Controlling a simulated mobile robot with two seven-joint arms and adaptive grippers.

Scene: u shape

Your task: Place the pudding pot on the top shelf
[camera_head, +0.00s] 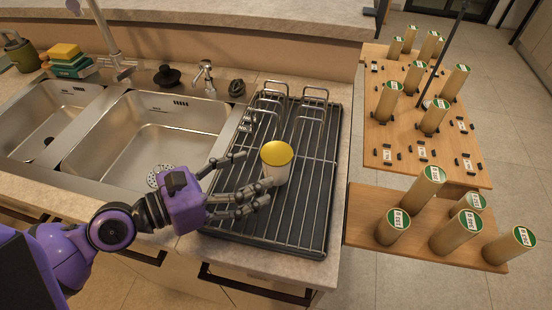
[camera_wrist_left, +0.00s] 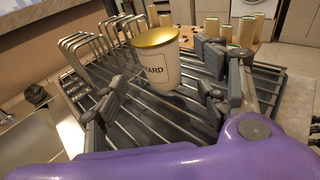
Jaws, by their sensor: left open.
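The pudding pot (camera_head: 276,161) is a white pot with a yellow lid, upright on the dark dish rack (camera_head: 270,222) beside the sink. In the left wrist view the pot (camera_wrist_left: 158,68) shows part of a label ending in "ARD". My left gripper (camera_head: 256,174) is open, its fingers reaching toward the pot from the left. In the wrist view the fingers (camera_wrist_left: 160,96) stand apart on either side of the pot's near side; I cannot tell whether they touch it. No shelf is clearly identifiable. My right gripper is not in view.
Wooden boards (camera_head: 400,158) at the right hold several upright tan cylinders with green-rimmed tops. Wire loops (camera_head: 316,94) rise at the rack's back. A double sink (camera_head: 140,130), a tall tap and a sponge stack (camera_head: 66,60) lie left. A thin dark pole (camera_head: 443,55) stands among the cylinders.

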